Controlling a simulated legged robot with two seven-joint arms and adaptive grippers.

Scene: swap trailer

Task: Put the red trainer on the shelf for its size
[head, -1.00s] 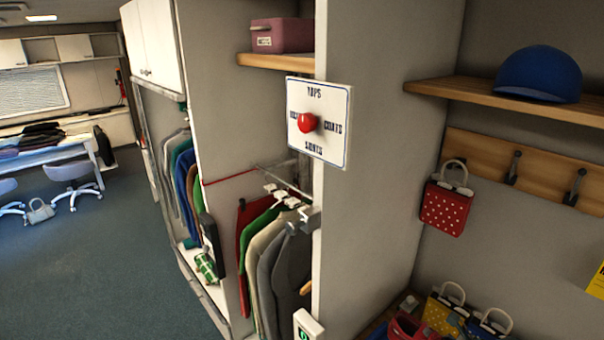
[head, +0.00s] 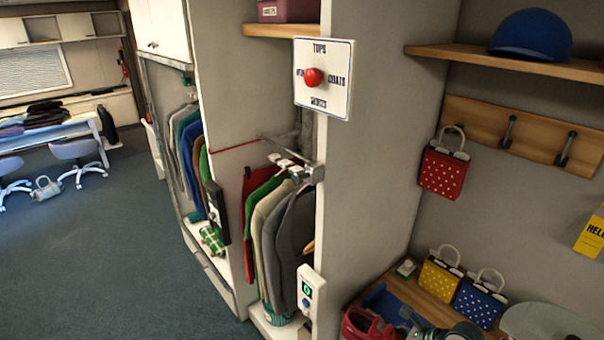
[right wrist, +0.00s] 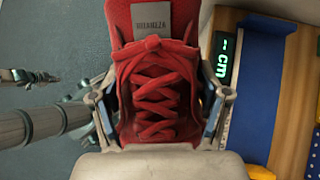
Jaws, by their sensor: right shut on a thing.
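The red trainer (head: 367,325) is at the bottom edge of the head view, partly cut off, beside a wooden bench. In the right wrist view the red trainer (right wrist: 155,95) fills the middle, with red laces and a dark label on its tongue. My right gripper (right wrist: 160,108) is shut on it, one finger on each side. In the head view part of my right gripper (head: 432,325) shows just right of the trainer. My left gripper is not in view. I see no shelf marked with shoe sizes.
A blue measuring board (right wrist: 262,80) with a "-- cm" display (right wrist: 228,55) lies on the bench (head: 425,292). A dial sign (head: 323,80) and a clothes rail are left. Open floor (head: 120,250) lies far left.

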